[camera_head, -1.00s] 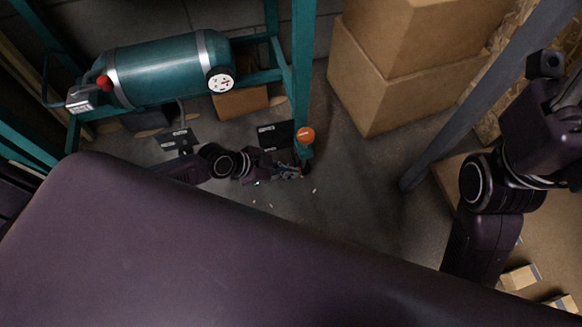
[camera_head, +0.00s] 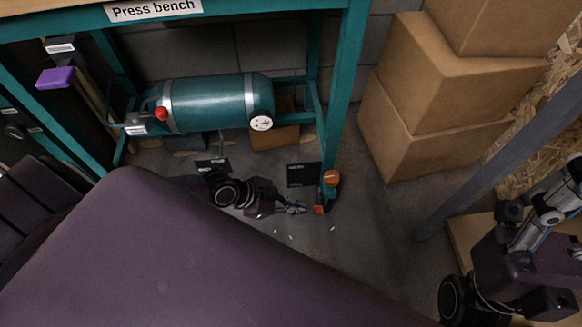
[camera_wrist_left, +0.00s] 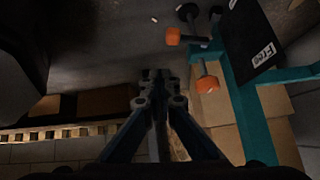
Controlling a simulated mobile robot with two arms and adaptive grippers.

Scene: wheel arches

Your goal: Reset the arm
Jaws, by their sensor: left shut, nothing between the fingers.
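My left gripper (camera_head: 297,207) is low over the floor in the head view, its tips close to the foot of a teal bench leg (camera_head: 341,110). In the left wrist view its fingers (camera_wrist_left: 158,76) meet and hold nothing. Orange-capped parts (camera_wrist_left: 207,84) are just beyond the fingertips there, apart from them. My right arm comes in at the right edge of the head view. What looks like its gripper (camera_head: 545,220) is grey, partly cut off by the frame, and its jaws cannot be made out.
The press bench (camera_head: 240,17) has a teal tank (camera_head: 205,102) below it. Cardboard boxes (camera_head: 430,125) stand at the back right, beside a grey slanted post (camera_head: 495,165). Small white bits lie on the open floor (camera_head: 365,220). A dark purple part of mine fills the lower left.

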